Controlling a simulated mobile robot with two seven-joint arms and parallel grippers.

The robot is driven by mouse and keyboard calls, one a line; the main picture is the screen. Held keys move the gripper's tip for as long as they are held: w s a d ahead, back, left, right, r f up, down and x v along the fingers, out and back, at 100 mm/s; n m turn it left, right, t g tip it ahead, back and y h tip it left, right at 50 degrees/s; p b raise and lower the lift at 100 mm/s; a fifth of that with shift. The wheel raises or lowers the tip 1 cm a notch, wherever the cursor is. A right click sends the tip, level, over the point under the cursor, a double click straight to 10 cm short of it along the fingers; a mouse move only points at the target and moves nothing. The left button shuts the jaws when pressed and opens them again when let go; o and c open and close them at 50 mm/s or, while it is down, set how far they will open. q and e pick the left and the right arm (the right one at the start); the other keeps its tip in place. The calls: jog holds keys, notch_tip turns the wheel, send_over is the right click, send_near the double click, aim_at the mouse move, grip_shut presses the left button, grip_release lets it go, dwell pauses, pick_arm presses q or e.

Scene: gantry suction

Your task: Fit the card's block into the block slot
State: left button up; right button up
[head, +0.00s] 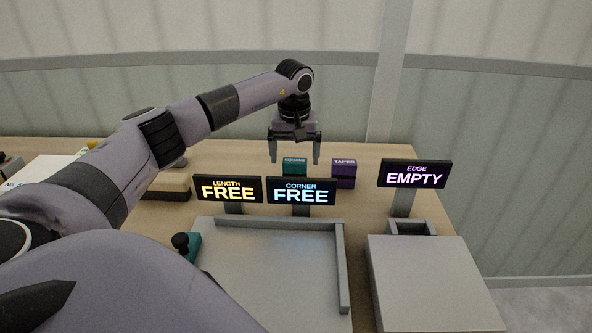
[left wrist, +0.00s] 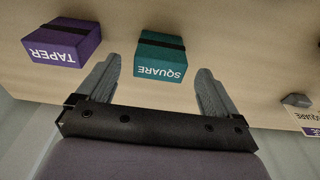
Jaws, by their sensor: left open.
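A teal block labelled SQUARE (head: 294,167) stands on the table behind the signs, and it also shows in the left wrist view (left wrist: 160,58). A purple block labelled TAPER (head: 344,174) stands to its right in the head view; it also shows in the left wrist view (left wrist: 66,43). My left gripper (head: 295,160) is open and empty above the teal block, fingers pointing down. In the left wrist view the teal block lies between and beyond the fingertips (left wrist: 158,80). A card at the right edge (left wrist: 308,116) is cut off, its text partly reading SQUARE. My right gripper is not in view.
Signs read LENGTH FREE (head: 228,190), CORNER FREE (head: 301,191) and EDGE EMPTY (head: 415,174). A grey tray with raised edges (head: 270,280) lies in front. A small grey open box (head: 411,228) stands below the EDGE sign, behind a grey block (head: 430,280). A teal piece with a black knob (head: 189,246) is at left.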

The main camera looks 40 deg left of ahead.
aim_at(296, 161)
pick_arm(q)
jog(key=shift+w+a+f, duration=0.1)
jog(key=shift+w+f, duration=0.05)
jog(key=shift+f, duration=1.25)
jog(key=c, duration=1.1)
jog(key=shift+c, duration=0.2)
jog(key=shift+r, duration=0.1)
notch_tip(296, 161, up, 20)
